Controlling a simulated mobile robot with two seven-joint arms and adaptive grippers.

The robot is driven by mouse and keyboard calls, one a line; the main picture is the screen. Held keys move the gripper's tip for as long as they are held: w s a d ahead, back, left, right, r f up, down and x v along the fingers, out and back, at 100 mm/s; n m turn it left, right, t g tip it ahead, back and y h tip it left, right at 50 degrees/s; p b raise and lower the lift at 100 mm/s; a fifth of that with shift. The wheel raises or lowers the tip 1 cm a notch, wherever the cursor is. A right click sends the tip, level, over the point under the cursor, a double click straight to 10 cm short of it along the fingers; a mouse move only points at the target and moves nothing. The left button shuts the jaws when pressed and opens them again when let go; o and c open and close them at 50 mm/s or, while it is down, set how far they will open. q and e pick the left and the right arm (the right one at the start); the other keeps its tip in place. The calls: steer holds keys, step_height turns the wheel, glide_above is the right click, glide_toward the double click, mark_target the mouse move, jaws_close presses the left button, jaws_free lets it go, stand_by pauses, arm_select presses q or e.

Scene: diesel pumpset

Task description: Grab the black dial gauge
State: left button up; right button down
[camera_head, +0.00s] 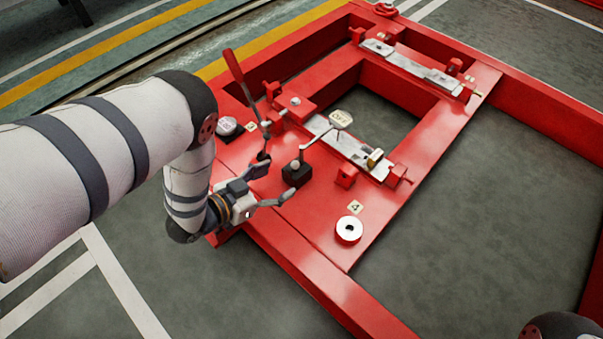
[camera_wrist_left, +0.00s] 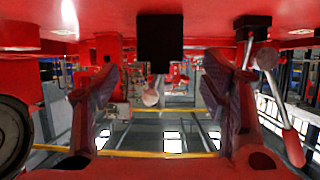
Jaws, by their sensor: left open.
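The black dial gauge stands on the red frame, with a black block base (camera_head: 297,174), a thin arm and a pale face (camera_head: 340,118) at its upper right. In the left wrist view its black base (camera_wrist_left: 160,42) hangs from the top, as the view looks upside down, with a round disc (camera_wrist_left: 150,97) below. My left gripper (camera_head: 277,177) is open, its fingers spread on either side of the base's near side. In its wrist view the open fingers (camera_wrist_left: 160,80) flank the base with gaps on both sides. Contact is not visible. My right gripper is out of view.
A red-handled lever (camera_head: 233,65) rises close behind the left gripper; it also shows in the wrist view (camera_wrist_left: 292,146). A white ring (camera_head: 349,229) lies on the frame at right. A round dial (camera_head: 228,126) sits at left. Metal plates (camera_head: 345,148) lie behind the base.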

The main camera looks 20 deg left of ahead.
mark_target(288, 175)
arm_select(q)
steer(key=b+x, duration=0.3)
steer(key=x, duration=0.4)
steer(key=shift+w+f+b, duration=0.25)
steer(key=shift+b, duration=0.15)
jaws_close()
steer(key=shift+r, duration=0.1)
